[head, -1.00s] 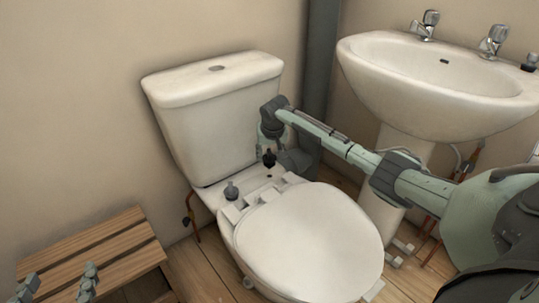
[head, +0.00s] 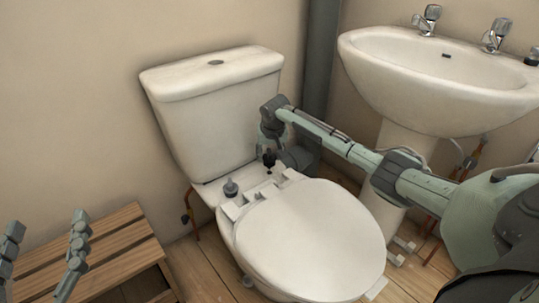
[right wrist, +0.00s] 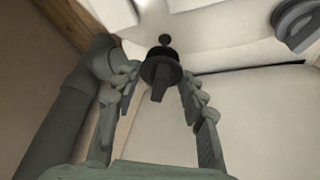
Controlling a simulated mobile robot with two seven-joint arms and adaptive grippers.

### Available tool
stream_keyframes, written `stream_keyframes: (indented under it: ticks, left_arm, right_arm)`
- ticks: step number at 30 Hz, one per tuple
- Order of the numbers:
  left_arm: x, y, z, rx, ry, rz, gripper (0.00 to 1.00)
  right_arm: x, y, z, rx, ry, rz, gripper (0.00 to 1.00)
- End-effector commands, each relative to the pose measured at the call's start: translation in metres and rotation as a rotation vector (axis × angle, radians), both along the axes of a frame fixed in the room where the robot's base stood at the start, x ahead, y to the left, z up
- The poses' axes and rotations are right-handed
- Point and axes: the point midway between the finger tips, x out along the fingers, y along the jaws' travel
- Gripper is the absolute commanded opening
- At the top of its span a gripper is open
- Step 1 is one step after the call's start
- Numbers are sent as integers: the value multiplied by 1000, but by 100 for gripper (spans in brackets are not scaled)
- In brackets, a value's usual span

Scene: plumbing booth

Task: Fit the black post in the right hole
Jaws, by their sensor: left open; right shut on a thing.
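The black post (head: 269,160) is held by my right gripper (head: 270,147) at the back of the toilet bowl, on the right side. In the right wrist view the post (right wrist: 160,72) is between the fingers, its wide collar and stem showing. The right hole (right wrist: 165,39) is a small dark spot on the white rim just beyond the post, which looks apart from it. My left gripper (head: 46,225) is open and empty, low at the left edge.
A grey post (head: 231,188) stands at the left of the bowl's back edge. The seat lid (head: 312,240) lies closed in front. The cistern (head: 215,115) rises behind. A wooden bench (head: 110,250) is at left, a sink (head: 440,85) at right.

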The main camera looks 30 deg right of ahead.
Motion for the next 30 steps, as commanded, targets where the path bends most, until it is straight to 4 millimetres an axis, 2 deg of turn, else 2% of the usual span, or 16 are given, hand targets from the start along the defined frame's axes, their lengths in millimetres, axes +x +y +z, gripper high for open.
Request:
stream_keyframes:
  ticks: [20, 24, 30]
  left_arm:
    - [-22, -8, 55, -130, -273, -32, 65]
    - [-19, -11, 47, -111, -212, -36, 65]
    - [-19, -10, 48, -114, -224, -34, 65]
  right_arm:
    - [0, 0, -12, 1, 0, 0, 11]
    - [0, 1, -24, 3, 1, 0, 11]
    - [0, 0, -34, 0, 0, -1, 11]
